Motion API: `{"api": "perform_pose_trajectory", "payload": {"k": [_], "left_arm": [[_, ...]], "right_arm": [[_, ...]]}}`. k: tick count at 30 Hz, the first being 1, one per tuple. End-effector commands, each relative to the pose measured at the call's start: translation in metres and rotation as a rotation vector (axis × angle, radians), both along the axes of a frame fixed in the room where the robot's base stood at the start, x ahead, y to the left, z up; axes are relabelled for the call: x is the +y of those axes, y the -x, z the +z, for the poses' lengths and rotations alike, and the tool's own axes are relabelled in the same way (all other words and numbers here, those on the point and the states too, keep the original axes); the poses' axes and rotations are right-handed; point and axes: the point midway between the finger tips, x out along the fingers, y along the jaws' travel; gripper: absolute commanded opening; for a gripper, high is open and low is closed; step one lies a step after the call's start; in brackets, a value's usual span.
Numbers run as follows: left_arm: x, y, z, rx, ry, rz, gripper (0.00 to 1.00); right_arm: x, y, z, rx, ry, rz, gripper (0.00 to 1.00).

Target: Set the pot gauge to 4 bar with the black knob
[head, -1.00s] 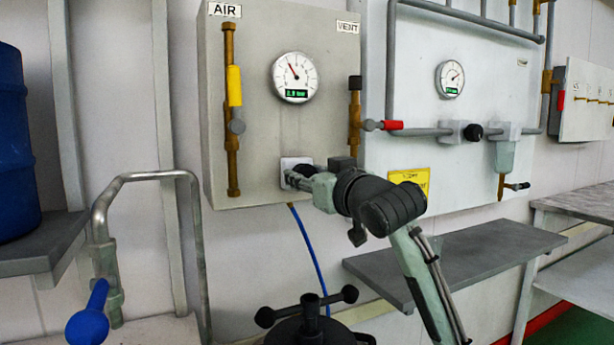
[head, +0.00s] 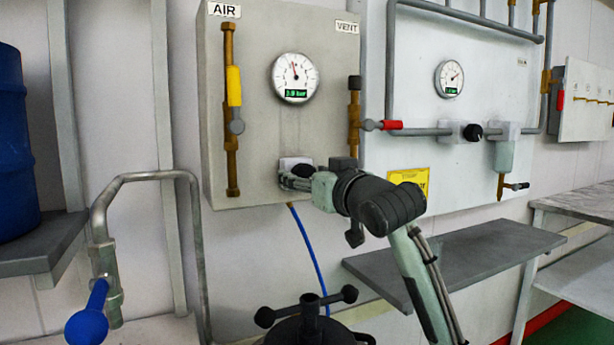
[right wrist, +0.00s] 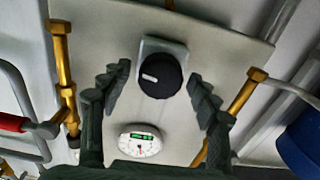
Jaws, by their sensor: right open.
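The pot gauge (head: 295,78) is a round white dial on the AIR panel (head: 260,140). Its green display seems to read about 3.9 bar, and its needle points almost straight up, slightly left. The black knob (right wrist: 160,76) has a white mark and sits on a pale square plate below the gauge. In the head view the knob (head: 303,171) is partly hidden by my right gripper (head: 296,178). In the right wrist view my right gripper (right wrist: 155,88) is open, with one finger on each side of the knob and gaps to both. My left gripper is not in view.
A yellow-handled valve (head: 234,86) stands left of the gauge, and a red-handled valve (head: 392,125) right of it. A second panel (head: 420,60) has its own gauge (head: 450,79). A grey shelf (head: 460,255) and a black-handled pot lid (head: 308,325) lie below.

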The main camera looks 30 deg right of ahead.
Motion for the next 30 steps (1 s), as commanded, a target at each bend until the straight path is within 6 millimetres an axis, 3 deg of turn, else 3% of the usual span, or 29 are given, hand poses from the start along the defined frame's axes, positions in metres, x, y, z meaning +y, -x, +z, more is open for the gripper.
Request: {"api": "perform_pose_trajectory", "payload": {"k": [5,18,30], "left_arm": [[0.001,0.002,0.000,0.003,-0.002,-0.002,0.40],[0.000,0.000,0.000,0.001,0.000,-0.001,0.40],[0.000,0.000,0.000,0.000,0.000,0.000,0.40]], "right_arm": [[0.000,0.005,0.000,0.000,0.000,0.000,0.61],[0.004,0.069,0.000,0.000,0.001,0.000,0.61],[0.004,0.075,0.000,0.000,0.000,0.000,0.61]]}}
